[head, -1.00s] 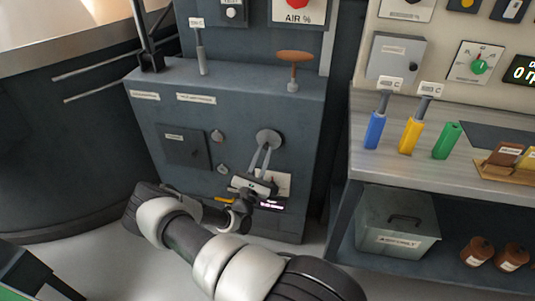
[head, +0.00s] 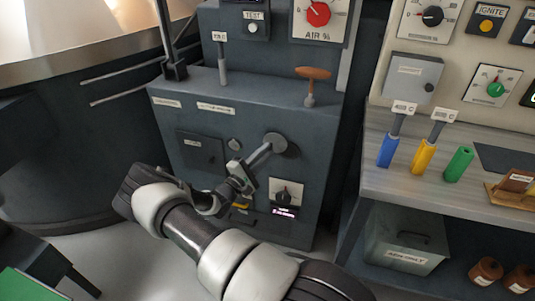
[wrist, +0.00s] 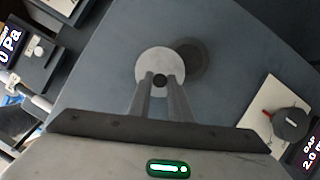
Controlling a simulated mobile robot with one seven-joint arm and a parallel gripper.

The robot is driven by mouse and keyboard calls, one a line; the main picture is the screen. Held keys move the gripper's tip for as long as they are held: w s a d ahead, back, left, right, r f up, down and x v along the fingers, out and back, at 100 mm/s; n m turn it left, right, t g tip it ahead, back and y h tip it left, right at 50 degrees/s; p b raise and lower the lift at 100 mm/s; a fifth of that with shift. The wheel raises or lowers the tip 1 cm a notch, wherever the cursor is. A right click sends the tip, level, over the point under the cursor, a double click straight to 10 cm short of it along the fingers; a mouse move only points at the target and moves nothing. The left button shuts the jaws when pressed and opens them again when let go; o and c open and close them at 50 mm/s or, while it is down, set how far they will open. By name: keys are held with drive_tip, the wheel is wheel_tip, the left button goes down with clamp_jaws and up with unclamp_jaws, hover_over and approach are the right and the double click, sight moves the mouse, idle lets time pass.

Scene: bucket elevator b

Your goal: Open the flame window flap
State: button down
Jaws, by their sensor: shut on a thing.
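A round grey disc (head: 279,142) stands on the front of the dark grey cabinet (head: 322,140); I take it as the flame window flap, though I can read no label on it. In the wrist view the disc (wrist: 148,60) is pale, with a small dark knob at its centre. A darker round patch shows behind it to the right; I cannot tell whether it is shadow or an opening. My gripper (head: 268,148) reaches the disc from the lower left. In the wrist view my gripper (wrist: 160,80) is shut on the knob (wrist: 160,81).
A square dark panel (head: 198,150) and a small round knob (head: 235,145) lie left of the disc. A dial (head: 287,193) with a lit readout sits below it. An orange-topped handle (head: 312,74) stands on the cabinet ledge. The workbench (head: 385,185) is at the right.

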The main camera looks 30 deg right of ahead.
drive_tip(key=shift+w+a+r+m+p, duration=0.15)
drive_tip(key=shift+r+m+p, duration=0.2)
drive_tip(key=shift+m, duration=0.35)
drive_tip(key=c, duration=1.6)
unclamp_jaws()
drive_tip(key=shift+r, duration=0.1)
drive_tip(key=shift+c, duration=0.2)
drive_tip(key=v, duration=1.7)
drive_tip(key=shift+a+r+p, duration=0.25)
drive_tip(key=shift+r+p, duration=0.05)
drive_tip(key=shift+p, duration=0.15)
